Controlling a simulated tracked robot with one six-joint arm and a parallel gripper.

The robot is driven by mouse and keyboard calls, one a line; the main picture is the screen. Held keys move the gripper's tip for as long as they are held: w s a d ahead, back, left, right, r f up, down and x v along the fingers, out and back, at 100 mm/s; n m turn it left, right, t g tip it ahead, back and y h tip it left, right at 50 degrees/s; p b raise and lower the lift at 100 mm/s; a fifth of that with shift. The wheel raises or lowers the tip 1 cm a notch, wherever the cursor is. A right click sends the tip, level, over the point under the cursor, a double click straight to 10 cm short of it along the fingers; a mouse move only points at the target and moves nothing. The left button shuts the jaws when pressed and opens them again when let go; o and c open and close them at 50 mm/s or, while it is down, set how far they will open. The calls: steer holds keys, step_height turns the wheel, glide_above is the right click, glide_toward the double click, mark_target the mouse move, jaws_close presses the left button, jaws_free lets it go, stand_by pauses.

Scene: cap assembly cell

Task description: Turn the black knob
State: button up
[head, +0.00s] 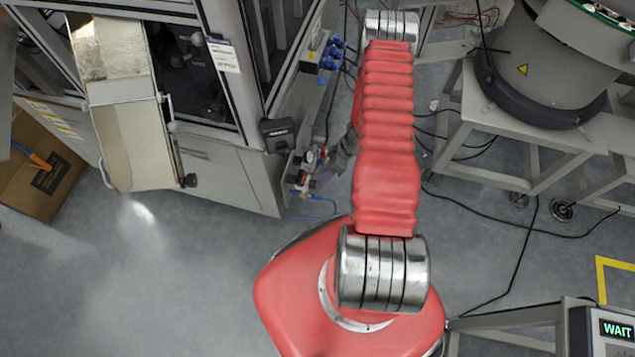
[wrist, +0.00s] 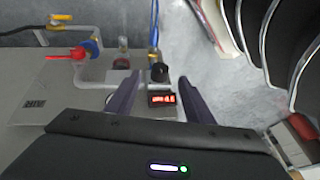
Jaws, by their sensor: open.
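The black knob (wrist: 159,72) is small and round and shows near the middle of the wrist view, on top of a light grey fitting with a red digital display (wrist: 161,99). My gripper (wrist: 159,83) has two dark purple fingers, spread apart and empty. In the wrist view the knob appears between the fingertips and a little beyond them. Whether the fingers reach level with it, I cannot tell. No contact shows. In the head view my red arm hides part of the area, and I cannot pick out the knob clearly among the small fittings beside the cabinet.
A red-handled valve (wrist: 66,53) with a blue part and a yellow-handled valve (wrist: 59,18) sit left of the knob. Blue tubes rise just behind it. In the head view the fittings sit by the grey cabinet (head: 235,170). A bowl feeder (head: 545,70) stands right.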

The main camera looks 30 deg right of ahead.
mark_target(313, 185)
steer(key=x, duration=0.7)
steer(key=shift+c, duration=0.5)
steer(key=c, duration=0.9)
steer(key=shift+c, duration=0.2)
steer(key=shift+w+d+f+m+g+y, duration=0.1)
steer(key=shift+w+d+m+g+y, duration=0.1)
steer(key=shift+g+y, duration=0.35)
steer(key=shift+w+d+m+g+y, duration=0.1)
steer(key=shift+m+g+y, duration=0.1)
steer(key=shift+g+y, duration=0.35)
steer(key=shift+d+f+g+y, duration=0.1)
steer(key=shift+g+y, duration=0.5)
steer(key=shift+y, duration=0.4)
steer(key=shift+w+d+f+m+g+y, duration=0.15)
steer(key=shift+m+g+y, duration=0.3)
steer(key=shift+y, duration=0.3)
steer(key=shift+w+f+m+g+y, duration=0.1)
steer(key=shift+m+g+y, duration=0.15)
steer(key=shift+g+y, duration=0.4)
